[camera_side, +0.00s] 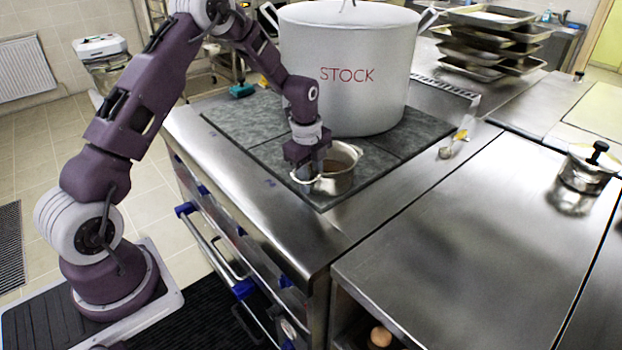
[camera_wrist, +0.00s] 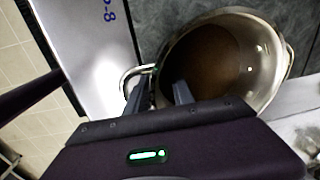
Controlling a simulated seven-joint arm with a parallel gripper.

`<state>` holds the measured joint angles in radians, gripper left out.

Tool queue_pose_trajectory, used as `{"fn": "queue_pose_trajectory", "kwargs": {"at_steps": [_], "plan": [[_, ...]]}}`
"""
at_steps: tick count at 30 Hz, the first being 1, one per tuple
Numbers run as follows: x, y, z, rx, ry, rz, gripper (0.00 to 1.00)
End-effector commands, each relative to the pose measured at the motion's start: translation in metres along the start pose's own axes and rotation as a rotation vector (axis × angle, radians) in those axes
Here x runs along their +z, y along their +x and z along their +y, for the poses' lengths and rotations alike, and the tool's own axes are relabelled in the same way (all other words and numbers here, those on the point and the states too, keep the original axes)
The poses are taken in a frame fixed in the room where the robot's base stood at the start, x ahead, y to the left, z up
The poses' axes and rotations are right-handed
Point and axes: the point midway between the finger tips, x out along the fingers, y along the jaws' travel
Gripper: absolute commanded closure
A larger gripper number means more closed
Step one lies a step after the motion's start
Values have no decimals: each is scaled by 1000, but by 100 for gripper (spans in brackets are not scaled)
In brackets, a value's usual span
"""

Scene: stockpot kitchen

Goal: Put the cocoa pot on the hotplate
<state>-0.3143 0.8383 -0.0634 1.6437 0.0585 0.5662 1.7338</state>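The cocoa pot (camera_side: 343,180) is a small steel pot with brown liquid inside. In the side view it is upright over the front corner of the dark hotplate (camera_side: 385,174); I see no clear gap beneath it. The wrist view shows the pot's open top (camera_wrist: 271,60) and a wire handle (camera_wrist: 135,70) on its left. My gripper (camera_side: 312,176) points down at the handle side of the pot. In the wrist view its fingers (camera_wrist: 160,88) are apart, on either side of the rim, one over the inside and one by the handle. Contact is unclear.
A large stockpot (camera_side: 342,99) marked STOCK stands close behind the cocoa pot. A spoon (camera_side: 453,144) lies to the right. A small lidded pot (camera_side: 588,172) stands at the far right. Stacked trays (camera_side: 485,45) are at the back. The steel counter (camera_side: 450,240) is clear in front.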

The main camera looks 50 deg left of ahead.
Motion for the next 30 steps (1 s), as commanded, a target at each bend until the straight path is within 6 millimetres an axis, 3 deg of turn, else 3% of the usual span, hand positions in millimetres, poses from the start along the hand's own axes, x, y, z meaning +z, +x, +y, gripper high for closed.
{"fn": "queue_pose_trajectory", "kwargs": {"at_steps": [5,15,25,28,30], "plan": [[0,-16,-1,-2,0,0,70],[0,-103,-1,-3,0,-1,70],[-3,-130,2,-6,-17,-3,70],[-19,-166,20,-46,-141,-16,70],[-37,-204,49,-96,-308,-21,70]]}}
